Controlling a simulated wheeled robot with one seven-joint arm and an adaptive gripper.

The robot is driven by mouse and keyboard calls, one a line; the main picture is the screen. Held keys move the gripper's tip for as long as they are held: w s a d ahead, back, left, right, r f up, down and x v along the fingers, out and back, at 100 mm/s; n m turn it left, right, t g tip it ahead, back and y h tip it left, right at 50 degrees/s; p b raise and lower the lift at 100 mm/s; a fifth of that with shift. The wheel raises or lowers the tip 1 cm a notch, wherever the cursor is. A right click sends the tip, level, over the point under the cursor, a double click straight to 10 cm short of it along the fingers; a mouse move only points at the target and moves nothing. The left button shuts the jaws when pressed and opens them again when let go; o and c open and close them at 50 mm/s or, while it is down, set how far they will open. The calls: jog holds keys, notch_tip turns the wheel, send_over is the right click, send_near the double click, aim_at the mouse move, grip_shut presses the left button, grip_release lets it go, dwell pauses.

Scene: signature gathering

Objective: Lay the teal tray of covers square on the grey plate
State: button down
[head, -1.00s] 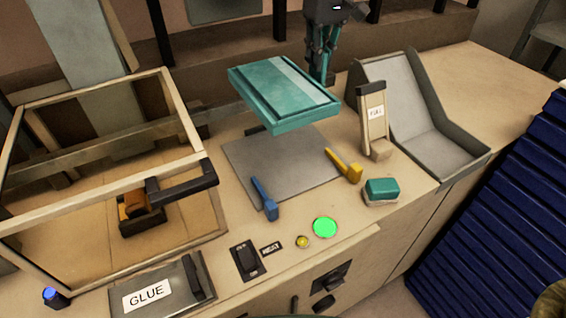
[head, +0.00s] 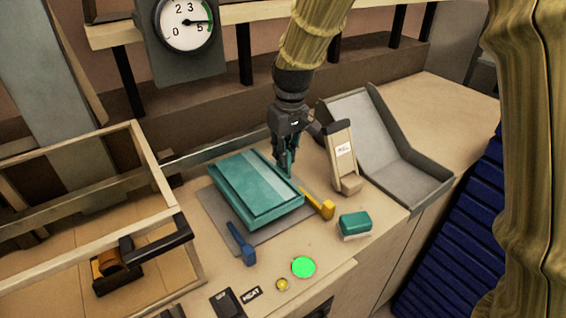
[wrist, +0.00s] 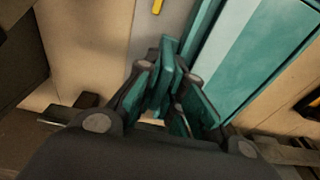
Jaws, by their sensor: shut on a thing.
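The teal tray of covers (head: 250,188), with a pale stripe along its top, is low over or on the grey plate (head: 269,238). I cannot tell whether it touches. The plate shows along the tray's left and front sides. My gripper (head: 289,168) is at the tray's back right edge, shut on that edge. In the wrist view the fingers (wrist: 168,85) close on the teal tray's rim, and the tray (wrist: 262,50) fills the upper right.
A blue lever (head: 240,243) and a yellow lever (head: 318,204) stand beside the plate. A wooden post with a label (head: 341,158), a grey chute (head: 385,145) and a teal block (head: 354,222) are to the right. A wooden frame (head: 90,200) stands left.

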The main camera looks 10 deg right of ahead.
aim_at(283, 170)
jog(key=shift+f+p, duration=0.4)
jog(key=shift+f, duration=1.7)
jog(key=shift+s, duration=0.1)
jog(key=c, duration=1.5)
grip_release()
jog(key=shift+f, duration=0.1)
jog(key=shift+r, duration=0.2)
jog(key=r, duration=0.4)
jog(key=r+b, duration=0.1)
jog(key=r, duration=0.3)
jog(key=s+r+b, duration=0.1)
jog(key=r, duration=0.2)
jog(key=shift+s+d+r, duration=0.1)
jog(key=shift+d+r, duration=0.3)
